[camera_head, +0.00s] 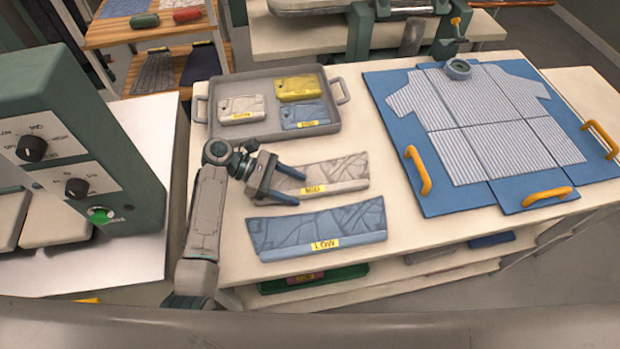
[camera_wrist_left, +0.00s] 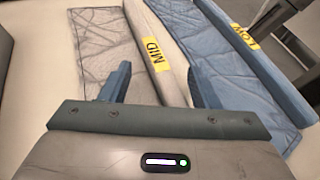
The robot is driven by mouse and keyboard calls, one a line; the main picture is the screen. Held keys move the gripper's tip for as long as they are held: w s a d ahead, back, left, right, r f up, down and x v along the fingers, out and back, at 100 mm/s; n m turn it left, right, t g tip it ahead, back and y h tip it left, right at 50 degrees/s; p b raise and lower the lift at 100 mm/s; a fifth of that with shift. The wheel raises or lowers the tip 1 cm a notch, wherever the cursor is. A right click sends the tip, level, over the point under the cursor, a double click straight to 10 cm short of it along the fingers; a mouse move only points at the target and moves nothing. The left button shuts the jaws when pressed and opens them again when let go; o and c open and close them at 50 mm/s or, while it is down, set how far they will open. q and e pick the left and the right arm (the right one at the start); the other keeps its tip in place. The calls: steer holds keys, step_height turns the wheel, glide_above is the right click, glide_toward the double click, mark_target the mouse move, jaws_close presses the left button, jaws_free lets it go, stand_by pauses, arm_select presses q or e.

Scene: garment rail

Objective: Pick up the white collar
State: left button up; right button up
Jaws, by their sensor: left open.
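A whitish, creased flat piece with a rolled edge and a yellow MID label (camera_head: 343,170) lies on the cream worktop; it appears to be the white collar. It also shows in the left wrist view as a pale MID piece (camera_wrist_left: 104,38). My left gripper (camera_head: 300,190) is open above its left part. In the left wrist view the gripper's two blue fingers (camera_wrist_left: 160,68) stand apart, over the MID piece, with the right finger near the blue piece. Contact cannot be told. My right gripper is not in view.
A blue LOW piece (camera_head: 318,228) lies just in front. A grey tray (camera_head: 335,112) behind holds white, yellow and blue labelled pieces. A blue board (camera_head: 398,178) with orange handles and a striped shirt lies right. A green control box (camera_head: 85,150) stands left.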

arm_select(q)
steer(key=shift+x, duration=1)
steer(key=shift+c, duration=0.5)
steer(key=c, duration=0.9)
steer(key=shift+r, duration=0.15)
